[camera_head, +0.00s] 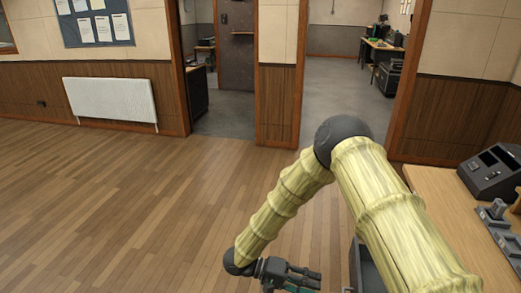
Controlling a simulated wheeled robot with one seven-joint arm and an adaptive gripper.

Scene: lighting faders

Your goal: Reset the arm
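My arm comes in from the bottom right, rises to a dark elbow joint and bends down to the left. My gripper (304,279) is low in the picture, just left of a dark box-like shape. It points to the right and is partly cut off by the bottom edge. Its fingers are dark with a bit of teal, and their gap is too unclear to read. I see nothing held in the visible part.
A wooden desk (452,215) stands at the right, with a dark console (493,172) and grey fader-like units (499,222) on it. Open wooden floor (110,210) lies to the left. A white radiator (110,100) is on the back wall, beside two doorways.

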